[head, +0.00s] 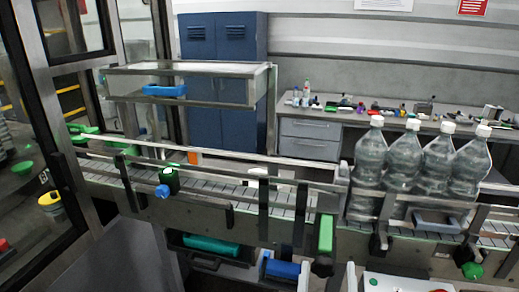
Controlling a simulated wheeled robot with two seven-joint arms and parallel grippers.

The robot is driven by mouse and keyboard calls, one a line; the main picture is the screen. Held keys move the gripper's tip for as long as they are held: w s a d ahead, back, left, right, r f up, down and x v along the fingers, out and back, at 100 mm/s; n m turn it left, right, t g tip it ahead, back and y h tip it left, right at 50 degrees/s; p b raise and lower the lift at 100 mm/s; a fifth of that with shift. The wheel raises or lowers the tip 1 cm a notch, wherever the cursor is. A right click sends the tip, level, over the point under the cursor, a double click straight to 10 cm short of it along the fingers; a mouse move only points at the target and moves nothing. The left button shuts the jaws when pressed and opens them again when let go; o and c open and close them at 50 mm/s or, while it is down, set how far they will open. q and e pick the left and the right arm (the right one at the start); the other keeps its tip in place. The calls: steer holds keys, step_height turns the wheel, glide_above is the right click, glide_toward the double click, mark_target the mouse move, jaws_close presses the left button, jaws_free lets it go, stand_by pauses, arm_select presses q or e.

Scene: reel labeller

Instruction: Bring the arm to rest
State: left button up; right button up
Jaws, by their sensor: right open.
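My right gripper (282,190) seems to be the pair of dark upright fingers at the middle of the head view, in front of the conveyor (195,187). The fingers stand apart with nothing seen between them. Their outline blends with the dark brackets of the rail, so whether they touch it cannot be told. My left gripper does not show.
Clear bottles with white caps (371,155) stand in a row on the conveyor's right part. A green and blue fitting (168,182) sits on its left part. A control box (408,284) is at the bottom. A cluttered bench (312,148) and blue cabinets (235,110) stand behind.

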steer(key=s+a+r+n+t+y, duration=0.2)
steer(key=a+n+t+y, duration=0.1)
steer(key=n+y, duration=0.8)
steer(key=s+a+f+n+g+y, duration=0.1)
steer(key=a+f+n+g+y, duration=0.25)
steer(key=n, duration=0.55)
steer(key=s+a+f+n+g+y, duration=0.15)
steer(key=f+n+g, duration=0.3)
steer(key=n, duration=0.45)
steer(key=s+d+f+n+g+h, duration=0.2)
steer(key=d+f+n+g+h, duration=0.15)
steer(key=f, duration=0.55)
steer(key=s+d+f+n+g+h, duration=0.3)
steer(key=d+f+n+g, duration=0.15)
steer(key=f, duration=0.45)
steer(key=s+d+f+g+h, duration=0.4)
steer(key=s+d+f+h, duration=0.15)
steer(key=d, duration=0.45)
step_height(320, 180, down, 29)
steer(key=g+y, duration=0.1)
steer(key=s+d+f+g, duration=0.1)
steer(key=s+d+f, duration=0.2)
steer(key=s+f, duration=1.7)
steer(key=shift+d+f+n, duration=0.2)
steer(key=shift+f+n, duration=0.2)
steer(key=shift+f, duration=0.1)
